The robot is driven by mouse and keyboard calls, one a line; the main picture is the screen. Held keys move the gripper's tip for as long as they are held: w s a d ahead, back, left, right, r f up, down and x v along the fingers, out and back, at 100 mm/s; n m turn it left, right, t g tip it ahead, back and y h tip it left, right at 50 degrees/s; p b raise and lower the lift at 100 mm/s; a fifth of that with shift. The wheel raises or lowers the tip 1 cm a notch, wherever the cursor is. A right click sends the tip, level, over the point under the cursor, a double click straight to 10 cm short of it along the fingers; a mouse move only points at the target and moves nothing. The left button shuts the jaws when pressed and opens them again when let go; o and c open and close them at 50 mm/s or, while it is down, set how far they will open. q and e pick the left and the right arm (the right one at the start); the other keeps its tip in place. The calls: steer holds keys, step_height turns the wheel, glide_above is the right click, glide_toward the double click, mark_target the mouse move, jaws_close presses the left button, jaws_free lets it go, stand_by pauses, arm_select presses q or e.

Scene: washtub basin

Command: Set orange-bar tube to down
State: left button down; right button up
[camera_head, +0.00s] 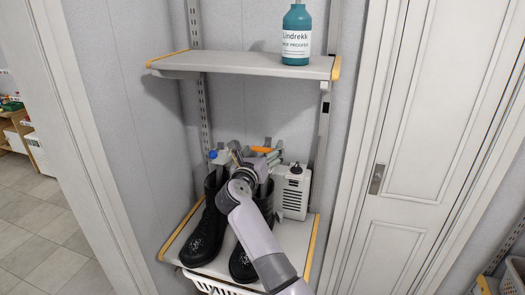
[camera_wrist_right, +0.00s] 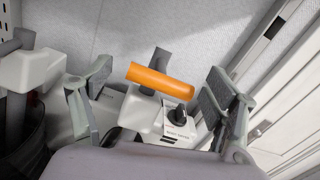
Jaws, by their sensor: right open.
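The orange bar (camera_wrist_right: 160,78) lies between the two open fingers of my right gripper (camera_wrist_right: 155,98) in the right wrist view, and no contact with either finger shows. In the head view the orange bar (camera_head: 261,149) is small, above the boots at the back of the lower shelf. A grey piece (camera_wrist_right: 158,60) shows behind the bar. A white box with a black knob (camera_wrist_right: 178,118) sits just below it. My right gripper (camera_head: 268,158) also shows in the head view, partly hidden by its own arm. My left gripper is in neither view.
Black boots (camera_head: 207,235) stand on the lower shelf (camera_head: 306,232) beside the white boxy unit (camera_head: 293,192). A blue-capped part (camera_head: 214,155) is left of my gripper. The upper shelf (camera_head: 235,62) overhangs and holds a teal bottle (camera_head: 297,35). A white door (camera_head: 430,130) is at right.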

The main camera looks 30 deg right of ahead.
steer(key=v, duration=0.7)
steer(key=shift+s+a, duration=0.15)
steer(key=shift+s, duration=0.05)
